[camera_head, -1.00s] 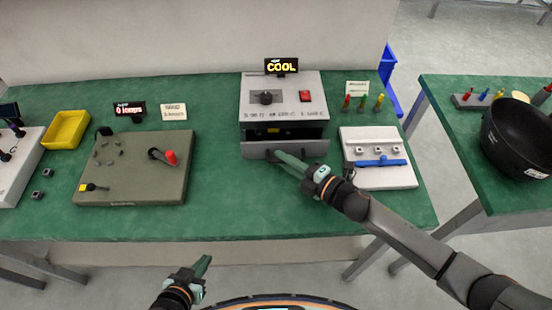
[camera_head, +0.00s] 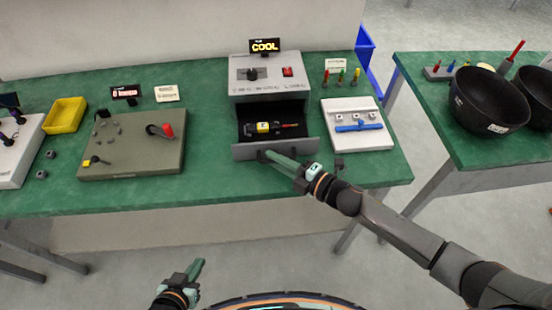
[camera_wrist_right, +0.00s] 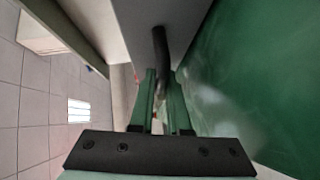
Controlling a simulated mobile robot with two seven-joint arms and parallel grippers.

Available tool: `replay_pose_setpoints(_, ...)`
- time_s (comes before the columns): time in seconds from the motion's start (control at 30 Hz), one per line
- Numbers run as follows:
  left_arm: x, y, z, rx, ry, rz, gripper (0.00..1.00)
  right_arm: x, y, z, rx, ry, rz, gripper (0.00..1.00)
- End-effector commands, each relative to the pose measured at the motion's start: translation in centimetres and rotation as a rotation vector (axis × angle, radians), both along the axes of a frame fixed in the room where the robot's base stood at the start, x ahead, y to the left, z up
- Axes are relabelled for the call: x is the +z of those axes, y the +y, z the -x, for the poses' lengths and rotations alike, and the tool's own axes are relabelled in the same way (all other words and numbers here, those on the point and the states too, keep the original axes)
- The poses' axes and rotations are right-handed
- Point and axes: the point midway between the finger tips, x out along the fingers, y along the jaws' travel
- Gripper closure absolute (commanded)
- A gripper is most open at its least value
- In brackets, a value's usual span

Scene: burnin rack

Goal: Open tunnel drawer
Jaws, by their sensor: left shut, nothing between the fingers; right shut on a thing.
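The tunnel is a grey box (camera_head: 268,84) with a knob, a red switch and a display reading COOL (camera_head: 265,45). Its drawer (camera_head: 243,151) is pulled out toward me, and its inside shows. A yellow-and-black part (camera_head: 263,127) and a part with a red piece lie in it. My right gripper (camera_head: 272,156) is at the drawer's front, shut on the dark handle. The handle (camera_wrist_right: 160,50) shows between the green fingers in the right wrist view. My left gripper (camera_head: 199,265) is shut and empty, in front of the table, well away from the drawer.
Left of the tunnel is an olive board (camera_head: 135,150) with a red-tipped lever, and a yellow bin (camera_head: 65,114). Right of it is a white tray (camera_head: 375,140) with a blue bar. Black bowls (camera_head: 488,98) stand on the right table. Green tabletop is clear before the drawer.

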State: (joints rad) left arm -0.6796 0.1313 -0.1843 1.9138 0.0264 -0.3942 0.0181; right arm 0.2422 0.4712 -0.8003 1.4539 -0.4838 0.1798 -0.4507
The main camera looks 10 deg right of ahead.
Motion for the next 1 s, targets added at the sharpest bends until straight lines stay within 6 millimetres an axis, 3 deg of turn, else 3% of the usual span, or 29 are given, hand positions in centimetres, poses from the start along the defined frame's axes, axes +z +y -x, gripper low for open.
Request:
replay_pose_setpoints(0.47,0.04,0.00,-0.01,0.000,0.000,0.000,1.00,-0.01,-0.14,-0.10,-0.003,-0.001,0.002,1.00)
replay_pose_setpoints(0.5,0.04,0.00,-0.01,0.000,0.000,0.000,1.00,0.00,-0.14,-0.10,-0.003,-0.001,0.002,0.84)
replay_pose_setpoints(0.6,0.04,0.01,-0.01,0.000,-0.001,0.000,1.00,0.00,-0.13,-0.09,-0.003,-0.001,0.002,0.73)
replay_pose_setpoints(1.0,0.06,0.01,-0.03,0.000,-0.001,0.000,1.00,0.12,-0.83,0.66,-0.002,-0.001,0.001,0.73)
